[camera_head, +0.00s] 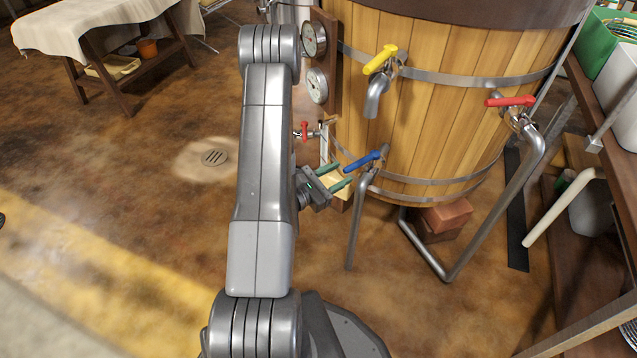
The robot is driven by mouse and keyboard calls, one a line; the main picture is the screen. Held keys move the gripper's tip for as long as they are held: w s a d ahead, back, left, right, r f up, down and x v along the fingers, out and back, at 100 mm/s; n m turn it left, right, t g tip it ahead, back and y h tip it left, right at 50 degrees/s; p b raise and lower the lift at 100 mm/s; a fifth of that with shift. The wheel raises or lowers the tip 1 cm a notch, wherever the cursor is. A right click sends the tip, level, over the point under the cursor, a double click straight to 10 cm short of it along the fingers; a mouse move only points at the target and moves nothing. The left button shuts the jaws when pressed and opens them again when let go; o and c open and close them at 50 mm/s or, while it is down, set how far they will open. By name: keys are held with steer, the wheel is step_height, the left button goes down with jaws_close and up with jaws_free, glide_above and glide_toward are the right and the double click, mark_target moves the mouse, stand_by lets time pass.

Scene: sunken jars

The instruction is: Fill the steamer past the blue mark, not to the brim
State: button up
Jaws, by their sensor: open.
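The steamer looks to be the large wooden tub (450,105) with metal hoops; its inside and water level are out of view. On its front are a tap with a yellow handle (381,59), a tap with a blue handle (361,162) and, at right, a pipe valve with a red handle (510,101). A small red valve (304,131) sits at its left side beside a pale upright strip (323,146). I cannot make out a blue level mark. My gripper (345,174) is open, its green-tipped fingers pointing right, just left of the blue handle. I cannot tell whether they touch it.
Two round gauges (314,39) are on a board at the tub's upper left. Bricks (446,216) lie beneath the tub. Pipes run down to the floor. Shelving (603,213) stands at right. A cloth-covered table (85,27) is at back left. The floor around the drain (215,157) is clear.

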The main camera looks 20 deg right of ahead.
steer(key=v, duration=0.6)
steer(key=shift+p, duration=0.35)
steer(key=shift+a, duration=0.1)
stand_by(7.0)
